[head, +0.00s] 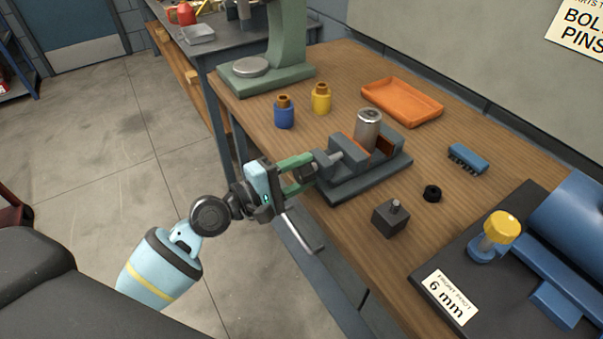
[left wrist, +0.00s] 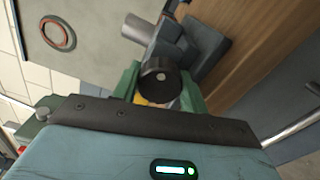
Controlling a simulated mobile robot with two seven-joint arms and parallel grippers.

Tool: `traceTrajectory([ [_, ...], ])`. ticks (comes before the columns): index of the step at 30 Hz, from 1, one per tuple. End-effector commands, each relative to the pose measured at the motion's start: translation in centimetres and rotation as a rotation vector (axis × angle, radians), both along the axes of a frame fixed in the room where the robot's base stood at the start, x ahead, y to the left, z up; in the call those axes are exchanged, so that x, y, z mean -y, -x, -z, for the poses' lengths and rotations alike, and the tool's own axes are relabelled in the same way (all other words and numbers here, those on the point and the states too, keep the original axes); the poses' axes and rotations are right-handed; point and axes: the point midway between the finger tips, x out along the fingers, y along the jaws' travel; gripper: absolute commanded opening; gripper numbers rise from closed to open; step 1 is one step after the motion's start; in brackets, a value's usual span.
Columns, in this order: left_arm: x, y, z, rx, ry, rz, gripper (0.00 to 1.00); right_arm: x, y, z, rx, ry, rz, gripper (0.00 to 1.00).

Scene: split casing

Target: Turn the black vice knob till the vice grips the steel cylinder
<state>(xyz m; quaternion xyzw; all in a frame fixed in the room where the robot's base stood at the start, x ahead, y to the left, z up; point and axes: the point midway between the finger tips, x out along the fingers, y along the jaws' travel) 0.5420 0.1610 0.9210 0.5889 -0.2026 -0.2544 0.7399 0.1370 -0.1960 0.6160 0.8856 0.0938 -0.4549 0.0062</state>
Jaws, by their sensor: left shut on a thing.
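The grey vice (head: 345,185) stands near the front edge of the wooden bench. The steel cylinder (head: 367,130) is upright between its orange-faced jaws; I cannot tell whether both jaws touch it. My left gripper (head: 304,173) comes in from the left at the vice's screw end, its green fingers shut on the black vice knob. The knob (left wrist: 160,82) shows between the fingers in the left wrist view, and largely hides behind them in the head view. A grey cylinder end (left wrist: 140,28), likely the steel cylinder, shows beyond it. My right gripper is not in view.
Blue (head: 284,112) and yellow (head: 321,98) bottles stand behind the vice, an orange tray (head: 402,101) beyond it. A dark block (head: 390,217) with a peg, a black ring (head: 432,193) and a blue part (head: 468,158) lie to the right. A yellow-topped fixture (head: 500,228) stands at lower right.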

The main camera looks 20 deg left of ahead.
Motion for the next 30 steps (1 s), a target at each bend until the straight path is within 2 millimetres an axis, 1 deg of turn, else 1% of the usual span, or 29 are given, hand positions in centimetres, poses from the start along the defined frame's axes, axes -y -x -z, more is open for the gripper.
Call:
traceTrajectory([
  [3, 0.0, 0.0, 0.2, 0.068, -0.089, 0.001, 0.20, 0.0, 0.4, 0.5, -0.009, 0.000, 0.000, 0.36],
  [12, 0.0, 0.0, 0.1, 0.243, -0.314, 0.001, 0.20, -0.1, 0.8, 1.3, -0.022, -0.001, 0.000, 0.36],
  [30, 0.0, 0.0, 0.0, 0.595, -0.764, 0.002, 0.20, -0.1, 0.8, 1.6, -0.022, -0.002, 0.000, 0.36],
])
